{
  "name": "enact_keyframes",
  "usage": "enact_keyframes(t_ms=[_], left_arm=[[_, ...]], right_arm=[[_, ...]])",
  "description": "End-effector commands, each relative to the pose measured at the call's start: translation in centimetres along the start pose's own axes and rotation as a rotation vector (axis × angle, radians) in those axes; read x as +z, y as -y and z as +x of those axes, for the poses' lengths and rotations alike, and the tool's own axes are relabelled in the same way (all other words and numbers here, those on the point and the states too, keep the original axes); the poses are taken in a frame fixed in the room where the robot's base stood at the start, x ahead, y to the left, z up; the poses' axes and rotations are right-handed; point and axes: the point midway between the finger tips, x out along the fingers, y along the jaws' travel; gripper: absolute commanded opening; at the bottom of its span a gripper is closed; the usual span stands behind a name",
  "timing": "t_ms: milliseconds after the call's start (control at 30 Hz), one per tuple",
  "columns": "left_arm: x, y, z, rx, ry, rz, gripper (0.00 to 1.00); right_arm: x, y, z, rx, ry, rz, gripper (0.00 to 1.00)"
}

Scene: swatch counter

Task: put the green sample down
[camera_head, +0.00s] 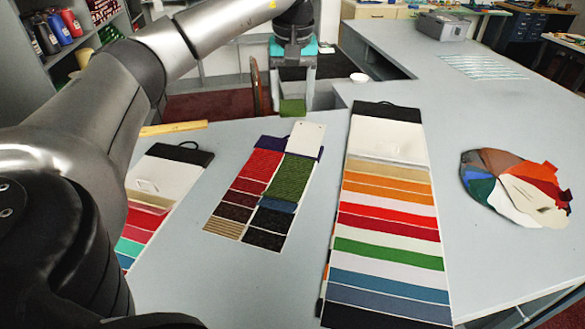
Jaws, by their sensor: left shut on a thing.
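The green sample (292,108) is a small flat green piece near the top middle of the view. My left gripper (292,94) comes down from above and is shut on it. The sample shows just below the fingertips, near the far edge of the grey counter (480,110). I cannot tell whether it touches the counter or hangs above it. My right gripper is not in view.
A swatch board with a green patch (290,178) lies below the gripper. A tall striped colour board (387,235) lies to its right, another board (167,172) to its left. Fanned swatches (515,185) lie at the right. Bare counter lies between the boards.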

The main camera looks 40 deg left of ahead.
Motion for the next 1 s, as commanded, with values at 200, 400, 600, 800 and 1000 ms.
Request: enact_keyframes(t_ms=[200,400,600,800,1000], left_arm=[[1.1,0.1,6.3,-0.005,0.004,0.001,0.15],[1.8,0.1,11.0,-0.004,0.003,0.001,0.15],[2.0,0.0,13.1,-0.001,0.001,0.000,0.15],[2.4,0.1,15.0,-0.003,0.002,0.001,0.15],[2.8,0.0,17.4,-0.001,0.001,0.001,0.15]], right_arm=[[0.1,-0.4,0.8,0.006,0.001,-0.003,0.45],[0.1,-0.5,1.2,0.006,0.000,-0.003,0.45],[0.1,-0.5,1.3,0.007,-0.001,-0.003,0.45],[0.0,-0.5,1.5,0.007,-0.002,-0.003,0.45],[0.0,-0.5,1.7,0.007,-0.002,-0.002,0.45]])
